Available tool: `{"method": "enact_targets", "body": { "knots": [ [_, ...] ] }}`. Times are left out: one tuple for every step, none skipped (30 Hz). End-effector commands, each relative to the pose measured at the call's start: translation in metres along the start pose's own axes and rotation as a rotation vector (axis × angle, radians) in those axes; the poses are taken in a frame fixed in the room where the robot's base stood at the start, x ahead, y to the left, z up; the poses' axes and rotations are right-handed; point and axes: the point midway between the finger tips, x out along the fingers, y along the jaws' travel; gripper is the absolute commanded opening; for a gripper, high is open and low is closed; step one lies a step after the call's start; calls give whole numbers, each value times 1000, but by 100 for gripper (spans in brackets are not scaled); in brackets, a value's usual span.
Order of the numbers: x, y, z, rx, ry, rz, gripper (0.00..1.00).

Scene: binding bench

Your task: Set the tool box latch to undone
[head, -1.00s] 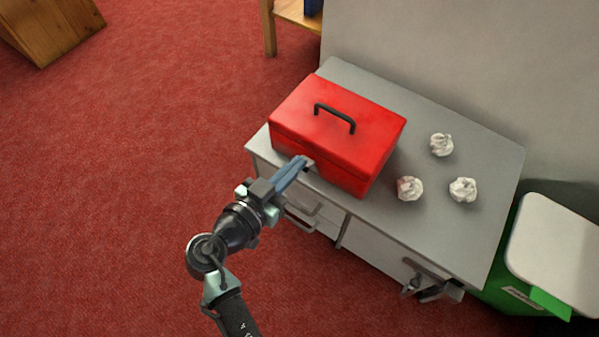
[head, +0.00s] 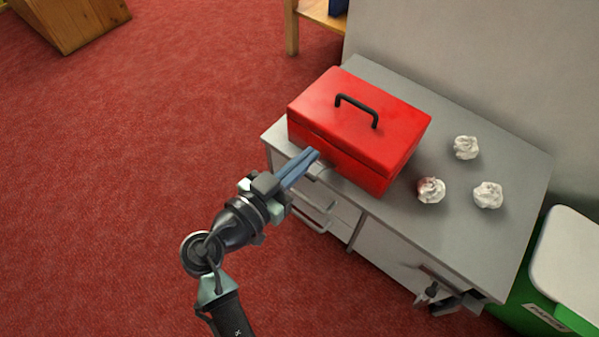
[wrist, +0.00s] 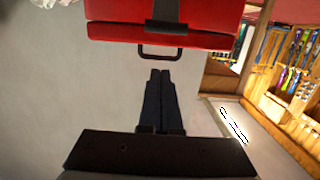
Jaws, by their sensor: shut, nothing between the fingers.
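The red tool box (head: 358,130) stands on the grey cabinet top, its lid down and its black carrying handle (head: 357,107) on top. In the wrist view the tool box (wrist: 115,30) is at the top edge, with the handle (wrist: 160,57) below it. A dark latch (wrist: 166,24) lies against its front; whether it is fastened I cannot tell. In the head view the latch is hidden. My gripper (head: 315,154) is shut and empty, its blue-grey fingers pointing at the box front. In the wrist view the fingertips (wrist: 160,72) appear apart from the box.
Several crumpled paper balls (head: 431,190) lie right of the box on the cabinet top (head: 480,235). Drawer handles (head: 312,215) stick out of the cabinet front below my gripper. A green bin with a white lid (head: 570,255) stands at the right. The red carpet (head: 120,200) at left is clear.

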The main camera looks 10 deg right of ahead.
Motion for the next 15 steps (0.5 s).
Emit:
{"method": "enact_targets", "body": {
  "knots": [
    [-14, -1, 0, -6, -3, -5, 0],
    [-22, -1, 2, -7, -3, -7, 0],
    [-32, -1, 4, -6, -3, -7, 0],
    [-39, -1, 6, -6, -2, -7, 0],
    [-46, -1, 7, -5, -2, -6, 0],
    [-54, -1, 9, -5, -2, -6, 0],
    [-60, -1, 11, -5, -2, -5, 0],
    [-66, -1, 12, -4, -1, -5, 0],
    [-73, -1, 14, -5, -1, -5, 0],
    [-77, 0, 15, -3, -1, -4, 0],
    [-81, 0, 16, -3, -1, -3, 0],
    [-86, -1, 18, -3, -1, -4, 0],
    [-89, -1, 19, -2, -1, -3, 0],
    [-92, 0, 20, -2, -1, -3, 0],
    [-94, 0, 21, -1, -1, -3, 0]
  ]
}}
